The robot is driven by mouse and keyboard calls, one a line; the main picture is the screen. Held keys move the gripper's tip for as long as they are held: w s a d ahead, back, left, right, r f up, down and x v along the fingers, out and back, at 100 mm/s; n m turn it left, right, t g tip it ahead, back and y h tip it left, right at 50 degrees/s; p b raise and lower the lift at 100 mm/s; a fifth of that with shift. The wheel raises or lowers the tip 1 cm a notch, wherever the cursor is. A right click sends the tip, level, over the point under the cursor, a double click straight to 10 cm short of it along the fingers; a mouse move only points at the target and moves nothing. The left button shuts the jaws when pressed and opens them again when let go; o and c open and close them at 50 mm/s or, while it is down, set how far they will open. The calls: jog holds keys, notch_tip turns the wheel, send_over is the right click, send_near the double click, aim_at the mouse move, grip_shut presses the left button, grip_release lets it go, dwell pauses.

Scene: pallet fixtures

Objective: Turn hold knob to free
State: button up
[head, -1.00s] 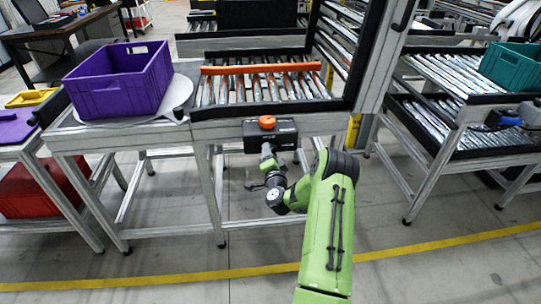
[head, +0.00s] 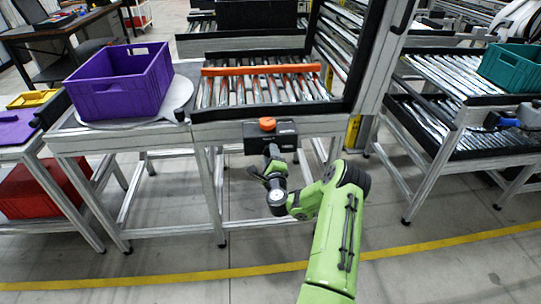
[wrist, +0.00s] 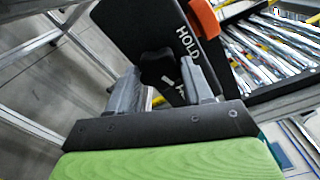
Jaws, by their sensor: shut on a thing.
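The hold knob (wrist: 158,68) is a black knob on the face of a black box, seen in the wrist view. A white HOLD label (wrist: 187,46) is printed beside it. A second white mark is mostly hidden by the fingers. My gripper (wrist: 165,84) is shut on the knob, with one grey finger on each side. In the head view, the black box (head: 284,137) hangs at the front edge of the roller table, and my gripper (head: 271,153) reaches it from below. The knob itself is hidden there by my gripper.
An orange button (head: 267,124) tops the box. An orange bar (head: 262,69) lies across the rollers. A purple crate (head: 120,85) sits on a round plate at left. A teal crate (head: 512,66) is at right. Table legs flank my arm; the floor in front is clear.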

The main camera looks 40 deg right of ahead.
jog(key=shift+f+m+p, duration=0.1)
jog(key=shift+m+p, duration=0.25)
jog(key=shift+m, duration=0.95)
jog(key=o, duration=1)
jog(key=shift+o, duration=0.2)
jog(key=shift+s, duration=0.1)
